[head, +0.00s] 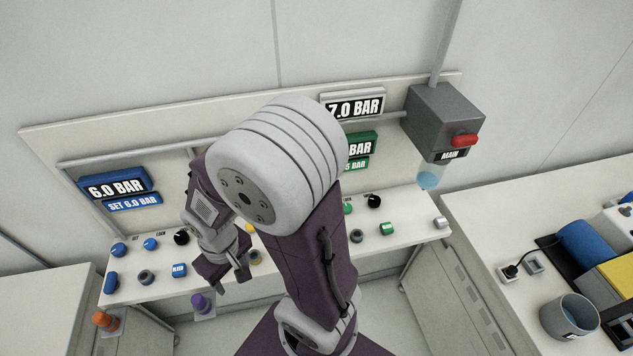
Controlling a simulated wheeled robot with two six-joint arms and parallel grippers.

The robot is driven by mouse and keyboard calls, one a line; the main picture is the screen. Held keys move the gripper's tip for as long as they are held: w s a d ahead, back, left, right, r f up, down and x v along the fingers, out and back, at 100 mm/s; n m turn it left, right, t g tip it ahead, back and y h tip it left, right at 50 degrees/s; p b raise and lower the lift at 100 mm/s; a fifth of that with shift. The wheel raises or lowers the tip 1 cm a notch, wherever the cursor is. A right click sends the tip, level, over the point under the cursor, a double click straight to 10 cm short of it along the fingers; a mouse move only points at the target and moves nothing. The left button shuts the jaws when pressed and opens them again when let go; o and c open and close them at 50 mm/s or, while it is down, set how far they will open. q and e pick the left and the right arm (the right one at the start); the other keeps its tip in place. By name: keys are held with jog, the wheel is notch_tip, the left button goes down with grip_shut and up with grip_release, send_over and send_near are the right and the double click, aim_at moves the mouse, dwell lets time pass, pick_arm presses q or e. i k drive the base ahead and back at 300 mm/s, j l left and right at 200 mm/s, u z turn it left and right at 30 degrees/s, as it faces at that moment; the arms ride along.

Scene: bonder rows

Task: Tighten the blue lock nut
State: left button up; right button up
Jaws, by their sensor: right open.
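Two small blue knobs stand at the left of the white bench panel, a left one (119,249) and a right one (150,244), near small SET and LOCK labels. I take the right one for the blue lock nut, but the labels are too small to be sure. My right gripper (230,279) is open, pointing down over the panel's front edge, right of and nearer than the blue knobs. It seems to hold nothing. My right arm crosses the middle and hides part of the panel. My left gripper is not in view.
A blue display (116,186) reads 6.0 BAR, with a SET 6.0 BAR sign (134,203) below. A black knob (181,238) stands right of the blue knobs. Purple (201,303) and orange (104,320) parts sit at the front. A grey MAIN box (445,115) has a red handle (465,140).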

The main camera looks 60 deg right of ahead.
aim_at(149, 244)
jog(key=k+l+z, duration=0.1)
jog(key=z, duration=0.4)
jog(key=k+l+z, duration=0.1)
jog(key=z, duration=0.35)
jog(key=l+z, duration=0.25)
jog(key=z, duration=0.25)
